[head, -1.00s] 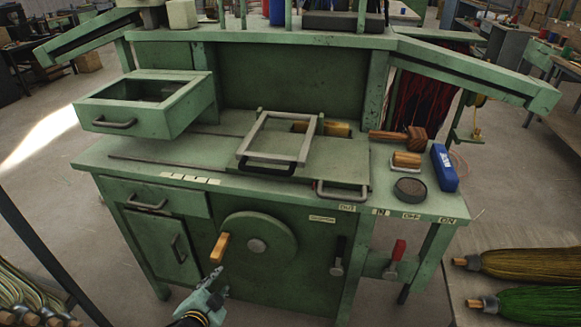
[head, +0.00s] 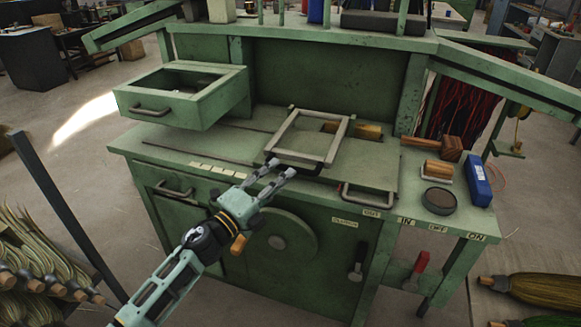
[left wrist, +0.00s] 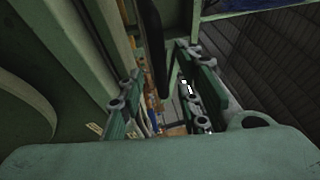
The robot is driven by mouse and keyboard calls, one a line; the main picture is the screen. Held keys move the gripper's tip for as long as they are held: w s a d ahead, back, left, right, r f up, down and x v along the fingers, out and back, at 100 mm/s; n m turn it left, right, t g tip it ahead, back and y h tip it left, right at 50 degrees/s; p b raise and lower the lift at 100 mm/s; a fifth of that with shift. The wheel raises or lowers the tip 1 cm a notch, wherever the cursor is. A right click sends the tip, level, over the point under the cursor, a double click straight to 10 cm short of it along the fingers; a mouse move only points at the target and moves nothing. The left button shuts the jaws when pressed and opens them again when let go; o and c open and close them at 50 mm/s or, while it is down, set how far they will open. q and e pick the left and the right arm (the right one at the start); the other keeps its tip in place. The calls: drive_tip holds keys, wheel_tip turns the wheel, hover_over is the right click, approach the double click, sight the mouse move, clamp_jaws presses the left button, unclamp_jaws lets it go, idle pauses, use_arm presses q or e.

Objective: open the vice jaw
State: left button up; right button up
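The vice jaw appears to be the pale rectangular frame (head: 333,151) lying on the green bench top; I cannot be sure which part is the jaw. In the left wrist view, the open fingers of this gripper (left wrist: 165,90) stand either side of a dark bar (left wrist: 153,45), likely that handle. I cannot tell whether they touch it. My right gripper is out of view.
The green bench (head: 230,150) carries an open drawer box (head: 190,110) at left and a metal loop handle (head: 368,198) right of the frame. A round dark tin (head: 439,200), a wooden-topped brush (head: 438,172) and a blue box (head: 476,182) sit at right. A crank wheel (head: 295,240) is below.

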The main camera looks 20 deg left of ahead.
use_arm(q)
drive_tip(key=shift+x, duration=2.35)
clamp_jaws()
drive_tip(key=shift+f, duration=0.1)
